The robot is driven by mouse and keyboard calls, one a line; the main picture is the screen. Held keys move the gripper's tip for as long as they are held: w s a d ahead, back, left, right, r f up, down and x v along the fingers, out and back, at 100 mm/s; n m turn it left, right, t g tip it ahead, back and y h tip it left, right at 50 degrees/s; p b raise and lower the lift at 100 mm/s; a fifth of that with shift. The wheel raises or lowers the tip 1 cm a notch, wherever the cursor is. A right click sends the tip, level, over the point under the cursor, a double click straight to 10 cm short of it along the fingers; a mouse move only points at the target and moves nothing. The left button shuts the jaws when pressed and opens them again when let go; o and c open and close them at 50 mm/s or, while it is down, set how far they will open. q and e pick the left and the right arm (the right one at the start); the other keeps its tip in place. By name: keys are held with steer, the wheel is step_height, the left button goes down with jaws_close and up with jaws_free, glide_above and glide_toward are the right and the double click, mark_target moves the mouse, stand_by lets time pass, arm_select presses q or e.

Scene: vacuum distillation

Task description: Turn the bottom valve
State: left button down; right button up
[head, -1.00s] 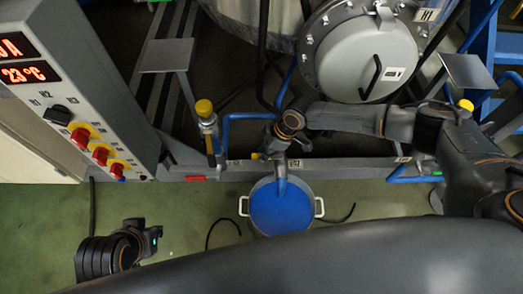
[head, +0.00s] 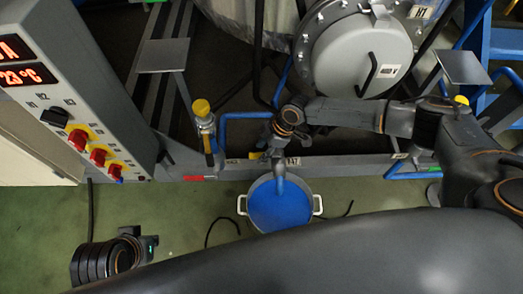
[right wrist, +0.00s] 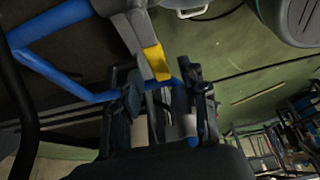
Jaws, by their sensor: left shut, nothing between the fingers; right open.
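The bottom valve has a yellow handle (right wrist: 156,62) on a grey pipe, seen in the right wrist view just beyond my fingertips and roughly in line with the gap between them. My right gripper (right wrist: 160,95) is open around that gap; whether a finger touches the handle I cannot tell. In the head view my right gripper (head: 277,138) is over the valve at the frame's crossbar and hides most of it. The outlet pipe (head: 280,184) points down to a pot. My left gripper (head: 148,248) is shut and empty at the lower left, far from the valve.
A white pot (head: 240,205) with two handles and blue contents stands on the green floor. A blue pipe (head: 226,127) and a yellow-capped fitting (head: 202,108) are left of the valve. A grey control cabinet (head: 110,110) stands at the left; a round flanged hatch (head: 345,65) is above.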

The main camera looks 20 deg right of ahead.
mark_target(275, 155)
steer(key=w+v, duration=0.1)
steer(key=v, duration=1)
steer(key=shift+s, duration=0.5)
